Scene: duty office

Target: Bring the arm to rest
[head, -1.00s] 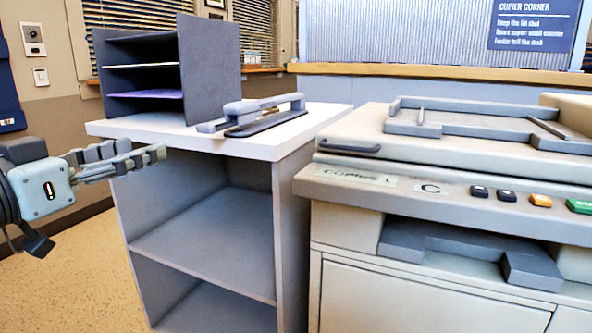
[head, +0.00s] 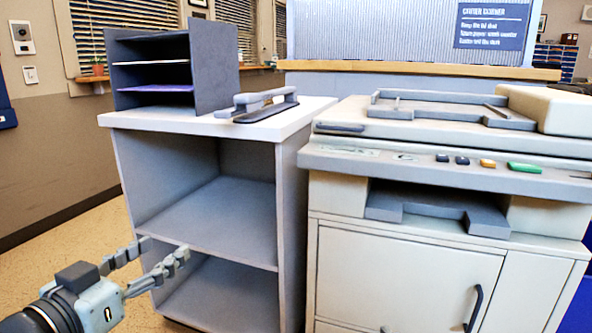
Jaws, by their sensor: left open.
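My left gripper (head: 164,255) is at the lower left of the head view. Its two fingers are spread apart with nothing between them. It shows in front of the lower left part of the open shelf cabinet (head: 205,218), below the level of the cabinet's white top. Whether the fingers touch the cabinet I cannot tell; they look free. My right gripper is not in view.
A dark paper sorter (head: 212,66) and a grey stapler-like device (head: 262,105) stand on the cabinet top. A copier (head: 405,265) with a closed lid stands to the right. Open floor (head: 60,270) lies at the left.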

